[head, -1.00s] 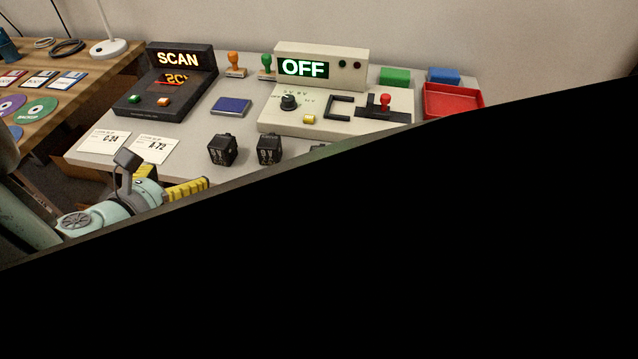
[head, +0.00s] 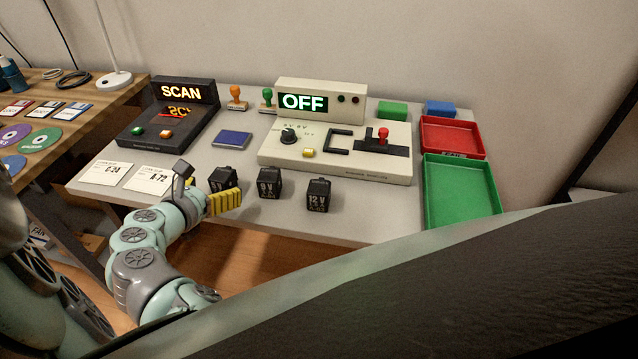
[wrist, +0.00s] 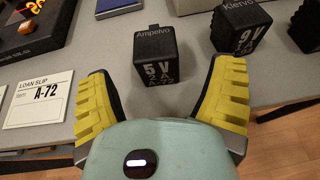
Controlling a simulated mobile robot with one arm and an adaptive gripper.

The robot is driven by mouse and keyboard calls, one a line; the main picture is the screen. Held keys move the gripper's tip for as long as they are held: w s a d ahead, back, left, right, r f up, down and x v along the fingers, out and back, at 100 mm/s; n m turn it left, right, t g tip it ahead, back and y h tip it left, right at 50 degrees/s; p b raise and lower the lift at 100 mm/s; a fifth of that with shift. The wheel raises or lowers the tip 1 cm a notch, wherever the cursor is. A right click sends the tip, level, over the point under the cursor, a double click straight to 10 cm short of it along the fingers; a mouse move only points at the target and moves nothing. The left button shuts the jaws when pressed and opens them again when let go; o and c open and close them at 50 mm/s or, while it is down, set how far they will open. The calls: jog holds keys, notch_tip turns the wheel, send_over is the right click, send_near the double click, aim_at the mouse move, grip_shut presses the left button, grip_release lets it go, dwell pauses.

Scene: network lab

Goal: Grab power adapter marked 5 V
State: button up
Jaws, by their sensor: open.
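The black power adapter marked 5 V (wrist: 158,58) stands upright on the grey table in the wrist view, between and just beyond the yellow fingertips of my gripper (wrist: 160,95). The fingers are apart with nothing between them. In the head view the 5 V adapter (head: 220,176) is partly hidden behind my gripper (head: 208,196), which is at the table's front edge. The 9 V adapter (head: 269,183) stands to its right, and the 12 V adapter (head: 317,194) further right.
Loan slips (head: 155,179) lie left of the adapters. Behind stand a dark SCAN unit (head: 150,128), a blue pad (head: 232,139) and a pale test unit (head: 372,168) showing OFF. Red (head: 452,153) and green (head: 463,221) trays are at the right. The 9 V adapter is close to my right finger.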

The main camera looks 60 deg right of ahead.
aim_at(217, 187)
jog(key=shift+x, duration=2.5)
jog(key=shift+o, duration=0.2)
jog(key=shift+f, duration=0.1)
jog(key=shift+w+a, duration=0.1)
jog(key=c, duration=1.4)
